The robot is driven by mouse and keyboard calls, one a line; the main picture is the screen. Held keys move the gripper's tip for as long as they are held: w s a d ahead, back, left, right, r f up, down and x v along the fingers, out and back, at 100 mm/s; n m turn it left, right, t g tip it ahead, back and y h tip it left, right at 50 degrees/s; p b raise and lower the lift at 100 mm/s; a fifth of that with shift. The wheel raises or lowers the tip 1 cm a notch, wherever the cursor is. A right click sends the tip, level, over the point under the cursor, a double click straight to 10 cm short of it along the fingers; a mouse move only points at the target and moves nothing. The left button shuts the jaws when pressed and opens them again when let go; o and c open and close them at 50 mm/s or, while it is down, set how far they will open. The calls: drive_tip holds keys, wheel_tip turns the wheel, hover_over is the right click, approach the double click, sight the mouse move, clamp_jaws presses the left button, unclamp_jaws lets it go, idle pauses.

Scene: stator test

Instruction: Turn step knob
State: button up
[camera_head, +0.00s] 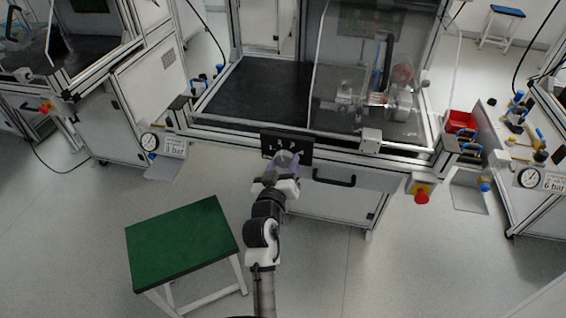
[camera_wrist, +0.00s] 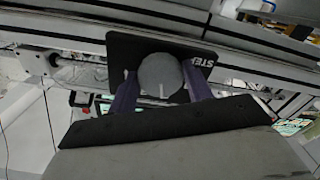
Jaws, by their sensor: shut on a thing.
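The step knob is a round grey knob (camera_wrist: 160,77) with a white pointer line, set on a black plate (camera_wrist: 188,50) lettered "STEP", partly hidden. In the wrist view the pointer line runs toward the bottom of the picture. My gripper (camera_wrist: 158,88) has one purple finger on each side of the knob and is shut on it. In the head view my gripper (camera_head: 283,165) reaches up to the black plate (camera_head: 299,147) on the front of the test bench, and the knob is mostly hidden by the gripper there.
A black drawer handle (camera_head: 334,181) is just right of my gripper. A red emergency button (camera_head: 421,196) is on the bench's right corner. A green-topped stool (camera_head: 180,240) stands left of my arm. The floor right of my arm is clear.

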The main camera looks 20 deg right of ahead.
drive_tip(key=shift+r+n, duration=0.1)
drive_tip(key=shift+n, duration=0.5)
drive_tip(key=o, duration=1)
drive_tip(key=shift+s, duration=0.15)
